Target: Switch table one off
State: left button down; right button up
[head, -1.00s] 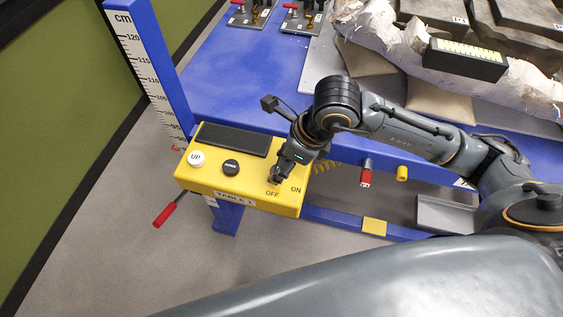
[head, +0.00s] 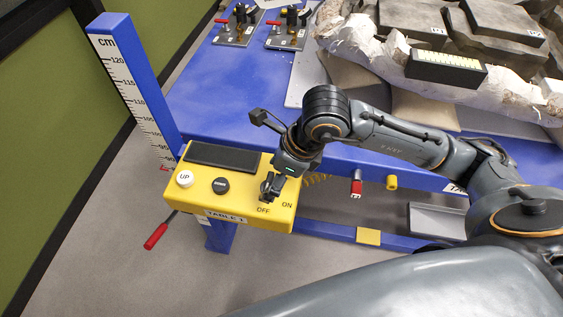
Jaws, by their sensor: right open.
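The yellow control box (head: 190,203) labelled TABLE 1 is mounted at the front left corner of the blue table (head: 215,90). On its top are a dark display (head: 223,156), a white UP button (head: 184,179), a black button (head: 220,186) and OFF and ON markings at the right end. My right gripper (head: 268,193) is open, pointing down at the box just above the OFF and ON markings. It hides the switch there, so the switch's position and any contact cannot be told. My left gripper is not in view.
A blue post with a centimetre scale (head: 128,92) stands left of the box. A red-handled lever (head: 156,236) sticks out below it. A large pale jacketed fossil block (head: 375,45) lies on the table at the back right. Grey floor is free at the left.

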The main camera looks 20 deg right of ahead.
jog(key=v, duration=1.1)
jog(key=shift+f, duration=0.1)
